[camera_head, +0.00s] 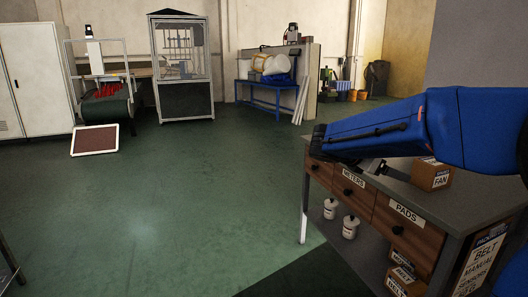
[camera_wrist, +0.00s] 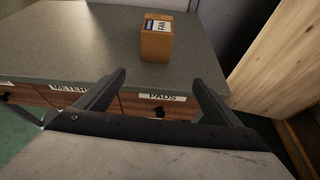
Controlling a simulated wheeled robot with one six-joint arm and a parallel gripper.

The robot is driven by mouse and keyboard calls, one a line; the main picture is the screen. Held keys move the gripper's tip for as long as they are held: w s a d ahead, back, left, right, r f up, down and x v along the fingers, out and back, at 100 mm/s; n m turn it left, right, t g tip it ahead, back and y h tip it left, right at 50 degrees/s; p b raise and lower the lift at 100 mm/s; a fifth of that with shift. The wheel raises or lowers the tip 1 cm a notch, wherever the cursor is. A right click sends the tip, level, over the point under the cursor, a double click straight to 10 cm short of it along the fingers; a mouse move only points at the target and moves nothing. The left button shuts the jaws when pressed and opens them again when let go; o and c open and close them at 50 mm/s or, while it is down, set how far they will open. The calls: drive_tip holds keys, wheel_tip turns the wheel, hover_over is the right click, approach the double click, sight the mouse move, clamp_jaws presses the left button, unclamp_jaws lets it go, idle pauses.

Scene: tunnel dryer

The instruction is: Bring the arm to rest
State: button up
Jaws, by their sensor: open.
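My blue arm reaches in from the right in the head view, above a grey-topped workbench (camera_head: 398,178). In the wrist view my gripper (camera_wrist: 160,90) shows two dark fingers spread wide apart, with nothing between them. The fingers point toward the bench's front edge, with the drawer labelled PADS (camera_wrist: 162,106) beyond them. In the head view most of the gripper is hidden behind the arm. A brown box marked FAN (camera_head: 430,176) stands on the bench top, apart from the fingers; it also shows in the wrist view (camera_wrist: 157,42).
The bench has drawers labelled METERS (camera_head: 353,180) and PADS (camera_head: 405,214). White bottles (camera_head: 349,227) and boxes (camera_head: 402,278) sit below them. A wooden panel (camera_wrist: 275,65) stands right of the bench in the wrist view. A glazed cabinet (camera_head: 182,70) stands at the back.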

drive_tip(key=s+d+f+m+g+y, duration=0.1)
drive_tip(key=s+f+m+y, duration=0.15)
drive_tip(key=s, duration=0.35)
drive_tip(key=s+f+m+y, duration=0.1)
drive_tip(key=s+f+m, duration=0.15)
drive_tip(key=s, duration=0.35)
drive_tip(key=s+a+f+m+y, duration=0.3)
drive_tip(key=s+m, duration=0.2)
drive_tip(key=s, duration=0.2)
drive_tip(key=s+a+f+m+y, duration=0.3)
drive_tip(key=s+m, duration=0.3)
drive_tip(key=s, duration=0.2)
drive_tip(key=s+a+f+m+t+y, duration=0.1)
drive_tip(key=s+a+f+m+y, duration=0.2)
drive_tip(key=s, duration=0.4)
drive_tip(key=shift+s+a+f+m, duration=0.15)
drive_tip(key=shift+a+f+m, duration=0.25)
drive_tip(key=shift+f+m, duration=0.65)
drive_tip(key=shift+r, duration=0.15)
